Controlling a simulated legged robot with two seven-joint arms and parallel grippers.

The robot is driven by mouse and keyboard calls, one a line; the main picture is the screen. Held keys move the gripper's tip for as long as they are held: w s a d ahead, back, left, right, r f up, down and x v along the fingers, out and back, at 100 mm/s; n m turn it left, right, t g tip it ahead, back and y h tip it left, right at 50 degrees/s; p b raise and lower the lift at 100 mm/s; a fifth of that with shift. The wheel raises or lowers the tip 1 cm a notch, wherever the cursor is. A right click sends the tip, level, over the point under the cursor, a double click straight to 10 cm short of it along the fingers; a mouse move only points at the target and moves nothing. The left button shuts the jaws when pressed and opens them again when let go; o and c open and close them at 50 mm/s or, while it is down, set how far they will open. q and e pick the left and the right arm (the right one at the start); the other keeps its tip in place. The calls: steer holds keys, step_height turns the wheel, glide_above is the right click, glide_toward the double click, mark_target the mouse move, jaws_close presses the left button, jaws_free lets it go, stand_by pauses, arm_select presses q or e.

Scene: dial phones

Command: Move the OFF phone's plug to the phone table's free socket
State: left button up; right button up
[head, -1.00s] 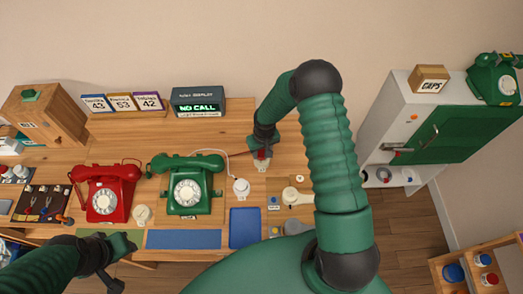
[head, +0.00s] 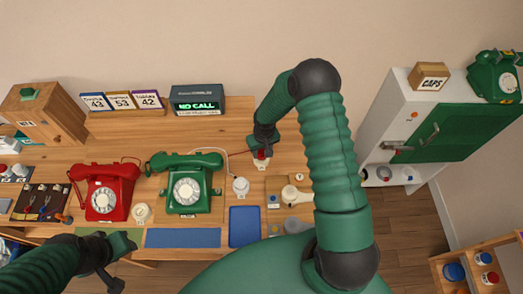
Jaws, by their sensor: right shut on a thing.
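The red dial phone (head: 104,190) and the green dial phone (head: 187,184) stand side by side on the wooden table (head: 140,133). I cannot read which is marked OFF. My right gripper (head: 262,150) is shut on a small red plug (head: 261,154), low over a pale socket (head: 262,163) right of the green phone. Whether the plug is seated is too small to tell. A thin dark red cord runs left from it. A white round piece (head: 240,187) stands near the green phone, another (head: 141,212) between the phones. My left gripper (head: 122,243) is at the front edge; its fingers are unclear.
A display reading NO CALL (head: 197,101) stands at the back. A blue tray (head: 244,227) and blue mat (head: 183,238) lie in front. A wooden board (head: 287,183) with small parts lies right. A cabinet with a green door (head: 460,133) stands further right.

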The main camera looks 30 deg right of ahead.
steer(key=shift+f+b, duration=0.45)
steer(key=shift+f, duration=0.2)
stand_by(0.6)
steer(key=o, duration=1.4)
steer(key=shift+r, duration=0.15)
steer(key=shift+r, duration=0.4)
step_height(320, 180, up, 16)
steer(key=s, duration=0.2)
steer(key=shift+a+f+b, duration=0.2)
steer(key=shift+b, duration=0.25)
